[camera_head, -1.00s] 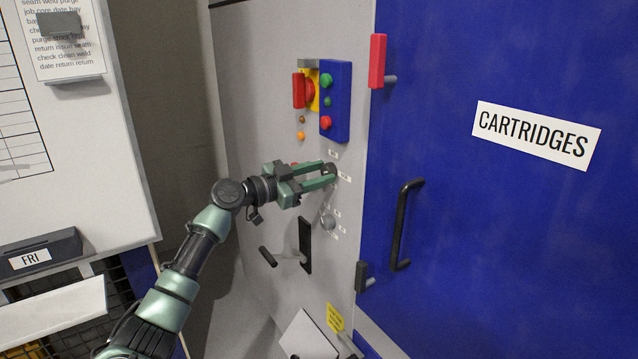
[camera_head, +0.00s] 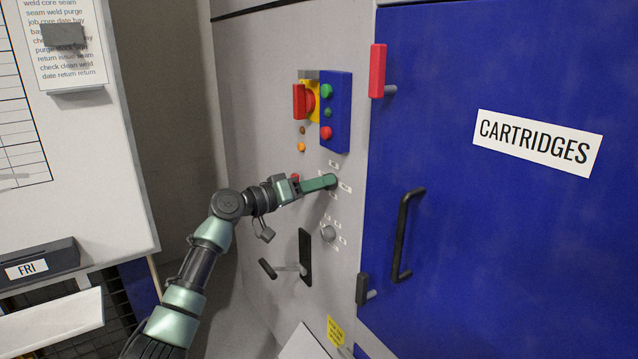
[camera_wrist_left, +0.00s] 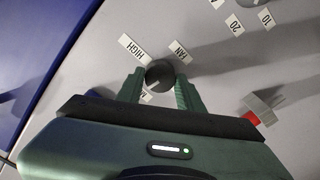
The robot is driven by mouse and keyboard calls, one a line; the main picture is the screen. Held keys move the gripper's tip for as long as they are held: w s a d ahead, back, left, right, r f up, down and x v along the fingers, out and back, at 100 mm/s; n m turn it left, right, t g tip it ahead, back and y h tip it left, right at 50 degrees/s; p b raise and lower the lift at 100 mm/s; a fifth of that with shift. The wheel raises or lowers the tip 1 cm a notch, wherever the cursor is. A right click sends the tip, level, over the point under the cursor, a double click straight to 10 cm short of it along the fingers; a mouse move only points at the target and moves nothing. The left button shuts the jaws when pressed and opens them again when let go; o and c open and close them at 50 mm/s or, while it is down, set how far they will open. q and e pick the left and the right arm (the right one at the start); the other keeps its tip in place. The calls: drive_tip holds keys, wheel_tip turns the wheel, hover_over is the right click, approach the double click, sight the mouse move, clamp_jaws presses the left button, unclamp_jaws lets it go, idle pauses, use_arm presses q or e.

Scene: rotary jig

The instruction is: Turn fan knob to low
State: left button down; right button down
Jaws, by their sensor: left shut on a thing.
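The fan knob (camera_wrist_left: 160,73) is dark and round on the grey panel, between labels reading HIGH and FAN in the left wrist view. A third label beside it is mostly hidden by a finger. My left gripper (camera_wrist_left: 160,88) has a green finger on each side of the knob and is shut on it. In the head view my left gripper (camera_head: 330,181) reaches the panel from the left, and its fingers overlap and cover most of the knob. The knob's pointer direction is not clear. My right gripper is not in view.
A second knob (camera_head: 328,233) with small labels sits below, above a black lever (camera_head: 290,268). A blue button box (camera_head: 335,112) and red switch (camera_head: 300,101) are above. The blue cartridge door (camera_head: 500,230) with its black handle (camera_head: 404,235) is to the right.

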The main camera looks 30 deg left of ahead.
use_arm(q)
drive_tip(key=shift+n+p, duration=6.65)
drive_tip(key=shift+n, duration=3.35)
drive_tip(key=shift+f, duration=0.1)
drive_tip(key=c, duration=0.9)
unclamp_jaws()
drive_tip(key=b+v, duration=0.2)
drive_tip(key=v, duration=0.5)
drive_tip(key=shift+s+a, duration=0.2)
drive_tip(key=shift+s, duration=0.1)
